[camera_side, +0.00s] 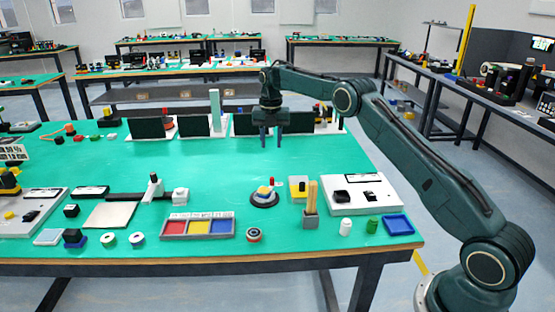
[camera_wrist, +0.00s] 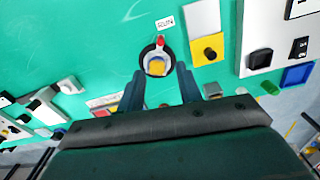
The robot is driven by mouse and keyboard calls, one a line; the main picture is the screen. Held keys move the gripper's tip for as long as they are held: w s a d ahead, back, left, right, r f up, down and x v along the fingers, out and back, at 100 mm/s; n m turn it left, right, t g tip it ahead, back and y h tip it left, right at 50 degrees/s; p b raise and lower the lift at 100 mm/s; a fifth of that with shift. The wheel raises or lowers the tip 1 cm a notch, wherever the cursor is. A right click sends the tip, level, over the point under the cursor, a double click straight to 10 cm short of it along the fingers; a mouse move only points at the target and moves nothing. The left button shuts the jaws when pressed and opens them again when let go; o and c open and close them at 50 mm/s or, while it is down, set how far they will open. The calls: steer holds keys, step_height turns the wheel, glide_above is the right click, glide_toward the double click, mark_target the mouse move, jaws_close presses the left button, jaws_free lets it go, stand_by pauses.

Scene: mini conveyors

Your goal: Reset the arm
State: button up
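My gripper (camera_side: 272,142) hangs above the green table (camera_side: 230,165), pointing down near the row of dark panels. Its two fingers are apart, with nothing visible between them in the side view. In the wrist view my gripper (camera_wrist: 159,75) also shows its fingers spread. A round dark dish (camera_side: 264,203) with yellow and red pieces stands on the table nearer the front. In the wrist view this dish (camera_wrist: 147,66) appears between the fingertips but lies below on the table, not held.
Dark upright panels (camera_side: 194,125) stand along the back. A three-colour tray (camera_side: 198,237), a holder with wooden sticks (camera_side: 310,220), a white switch board (camera_side: 372,206) and a blue tray (camera_side: 398,225) line the front. The table's middle is mostly clear.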

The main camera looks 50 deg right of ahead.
steer(key=s+a+r+m+t, duration=0.1)
steer(key=s+a+r+m, duration=0.45)
steer(key=s+r, duration=0.4)
steer(key=s+a+r+m+t, duration=0.2)
steer(key=s+a+r+m, duration=0.3)
steer(key=s+r+m, duration=0.45)
steer(key=s+a+f+m+t, duration=0.1)
steer(key=s+a+m, duration=0.1)
steer(key=s, duration=0.6)
steer(key=s+a+f+m, duration=0.1)
steer(key=s+a+m, duration=0.1)
steer(key=s+m, duration=0.3)
steer(key=s+a+f+m+t, duration=0.1)
steer(key=s+m, duration=0.3)
steer(key=s, duration=0.8)
steer(key=shift+s+a+f+t, duration=0.35)
steer(key=shift+a+f, duration=0.1)
steer(key=shift+a, duration=0.3)
